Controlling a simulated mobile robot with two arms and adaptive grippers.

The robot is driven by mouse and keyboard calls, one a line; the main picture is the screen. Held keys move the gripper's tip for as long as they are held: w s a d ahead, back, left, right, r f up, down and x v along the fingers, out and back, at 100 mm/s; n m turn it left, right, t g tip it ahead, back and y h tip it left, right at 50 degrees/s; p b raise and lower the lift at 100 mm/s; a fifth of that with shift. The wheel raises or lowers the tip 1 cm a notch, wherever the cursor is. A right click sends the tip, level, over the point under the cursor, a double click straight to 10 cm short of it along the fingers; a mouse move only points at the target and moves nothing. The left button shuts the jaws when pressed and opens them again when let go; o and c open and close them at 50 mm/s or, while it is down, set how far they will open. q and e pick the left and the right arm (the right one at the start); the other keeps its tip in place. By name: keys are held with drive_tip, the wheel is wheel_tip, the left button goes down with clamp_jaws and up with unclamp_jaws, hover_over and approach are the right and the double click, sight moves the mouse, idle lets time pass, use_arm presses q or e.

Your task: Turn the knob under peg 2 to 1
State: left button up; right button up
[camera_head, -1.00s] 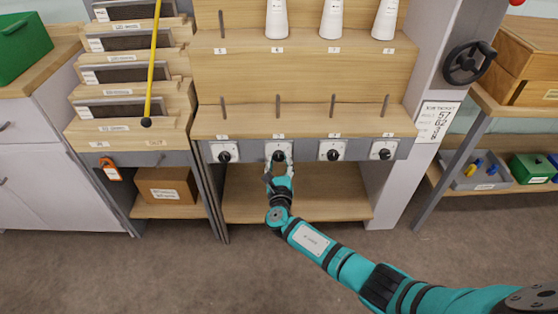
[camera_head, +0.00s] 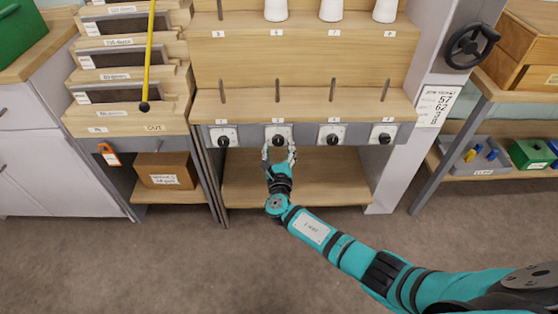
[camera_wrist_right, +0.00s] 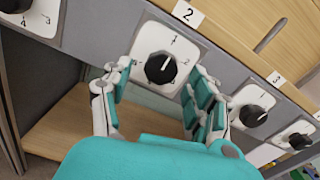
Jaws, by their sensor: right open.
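The knob under peg 2 (camera_head: 278,140) is black and round, on a white dial plate on the grey rail. In the right wrist view this knob (camera_wrist_right: 160,68) is in full sight, and its white pointer line points up and right, near the mark 1. The number 2 label (camera_wrist_right: 188,13) is above it. My right gripper (camera_head: 279,157) is open just below the knob. In the right wrist view the fingers of the right gripper (camera_wrist_right: 159,80) are spread on either side of the dial, with nothing between them. My left gripper is not in view.
Neighbouring knobs sit at the left (camera_head: 223,137) and right (camera_head: 332,137) on the same rail. Thin pegs (camera_head: 277,90) stand on the ledge above, with white cones (camera_head: 330,9) higher up. The open shelf (camera_head: 320,180) below has free room.

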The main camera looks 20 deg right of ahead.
drive_tip(key=v, duration=1.1)
drive_tip(key=shift+r, duration=0.1)
